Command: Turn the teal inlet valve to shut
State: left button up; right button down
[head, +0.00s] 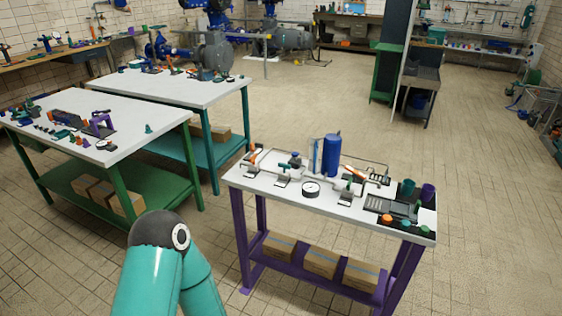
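A pipe rig stands on the white-topped table with purple legs (262,183), right of centre. It has thin grey pipes, a blue upright tank (331,155), a round gauge (311,189) and small valves with orange handles (355,173). A teal link of my arm shows at the bottom left, well short of the rig. Neither gripper is in view.
A teal cup (407,188), a purple cup (427,193) and a grey tray (388,207) sit at the table's right end. Cardboard boxes (321,261) fill its lower shelf. Two cluttered tables (150,106) stand left. The tiled floor (485,240) is clear at right.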

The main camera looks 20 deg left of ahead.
aim_at(286, 166)
jog(key=i, duration=0.9)
